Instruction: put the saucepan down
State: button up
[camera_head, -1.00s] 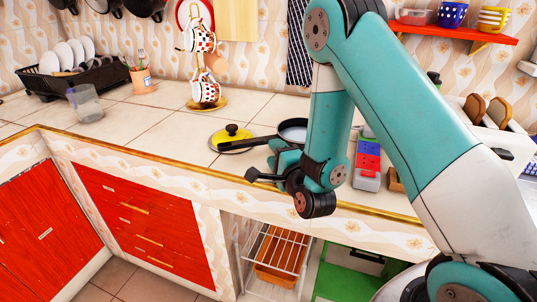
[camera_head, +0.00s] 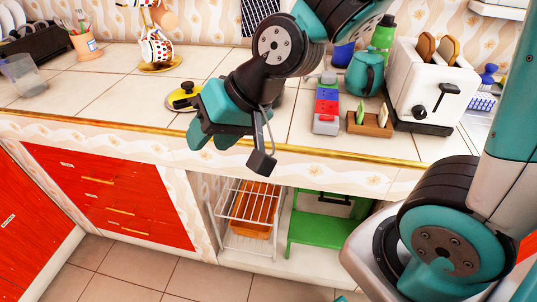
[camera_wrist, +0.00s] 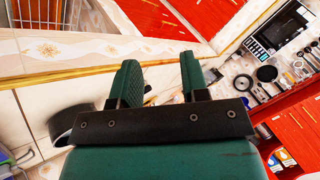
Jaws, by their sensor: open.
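The saucepan (camera_wrist: 64,124) shows in the wrist view as a dark curved rim at lower left, beside the base of my gripper. It rests on the counter, with most of it hidden. In the head view my gripper and wrist hide it. My gripper (camera_head: 212,143) is above the counter's front part in the head view. In the wrist view its two green fingers (camera_wrist: 160,72) stand apart. A small dark piece shows between them; I cannot tell whether it is the saucepan's handle. Nothing is clearly clamped.
A yellow lid with a black knob (camera_head: 184,90) lies left of my gripper. A coloured block row (camera_head: 326,105), a wooden holder (camera_head: 369,123), a teal kettle (camera_head: 366,72) and a toaster (camera_head: 432,85) stand to the right. The counter between lid and left glass (camera_head: 22,75) is clear.

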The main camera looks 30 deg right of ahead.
jog(key=s+d+r+n+g+h, duration=0.1)
jog(key=s+n+g, duration=0.1)
jog(key=s, duration=0.4)
jog(key=s+d+r+n+g+h, duration=0.1)
jog(key=s+d+r+n+g, duration=0.1)
jog(key=s+n, duration=0.2)
jog(key=shift+s+n, duration=0.4)
jog(key=shift+s, duration=0.5)
jog(key=shift+d+r, duration=0.1)
